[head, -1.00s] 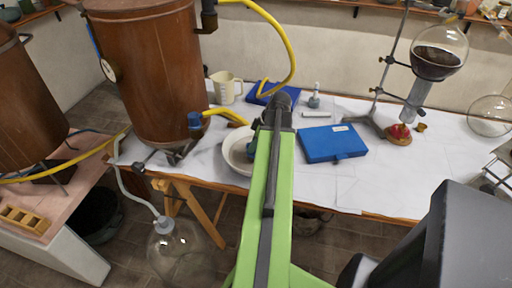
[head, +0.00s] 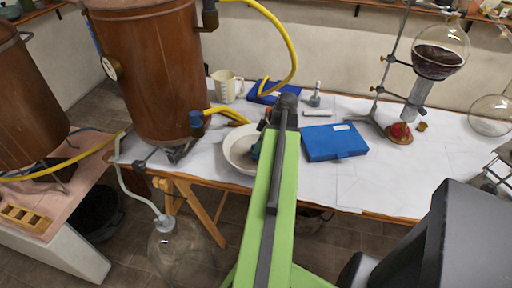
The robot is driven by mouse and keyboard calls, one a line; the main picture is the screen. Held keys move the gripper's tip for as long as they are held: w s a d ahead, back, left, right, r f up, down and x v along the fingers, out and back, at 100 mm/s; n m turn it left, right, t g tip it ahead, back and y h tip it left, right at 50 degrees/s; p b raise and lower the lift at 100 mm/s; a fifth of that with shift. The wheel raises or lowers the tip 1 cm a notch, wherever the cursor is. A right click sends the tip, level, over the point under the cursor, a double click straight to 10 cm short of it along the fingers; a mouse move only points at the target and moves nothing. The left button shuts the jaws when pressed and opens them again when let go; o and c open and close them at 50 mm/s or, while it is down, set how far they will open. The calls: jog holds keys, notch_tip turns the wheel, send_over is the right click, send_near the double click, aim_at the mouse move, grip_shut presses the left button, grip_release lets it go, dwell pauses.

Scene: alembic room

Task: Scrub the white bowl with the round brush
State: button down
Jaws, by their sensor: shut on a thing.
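The white bowl (head: 234,153) stands on the white-covered table, near its front edge, left of my green arm. Its right part is hidden behind my arm and gripper. My gripper (head: 258,147) is at the bowl's right side, pointing down over its inside, and is mostly hidden by my own arm. It is shut on a small dark bluish thing, which I take to be the round brush; its shape is hard to make out. I cannot tell whether the brush touches the bowl.
A copper vessel (head: 150,75) with a yellow hose (head: 286,38) stands left of the bowl. A blue case (head: 334,143) lies to the right. A beige jug (head: 226,86) and a stand with a flask (head: 440,50) are behind. The table's right front is clear.

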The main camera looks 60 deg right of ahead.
jog(key=shift+w+d, duration=0.2)
jog(key=shift+w, duration=1)
jog(key=shift+s+a, duration=0.3)
jog(key=shift+a, duration=0.25)
jog(key=shift+s+a, duration=0.25)
jog(key=shift+a, duration=0.3)
jog(key=shift+s+d, duration=0.65)
jog(key=shift+d, duration=0.35)
jog(key=shift+w, duration=1.15)
jog(key=shift+s+a, duration=0.25)
jog(key=shift+a, duration=0.25)
jog(key=shift+s+a, duration=0.25)
jog(key=shift+a, duration=0.25)
jog(key=shift+r, duration=0.1)
notch_tip(320, 180, up, 10)
jog(key=d+p, duration=0.1)
jog(key=p, duration=0.9)
jog(key=shift+d+r+p, duration=0.15)
jog(key=shift+d+p, duration=0.05)
jog(key=shift+p, duration=0.15)
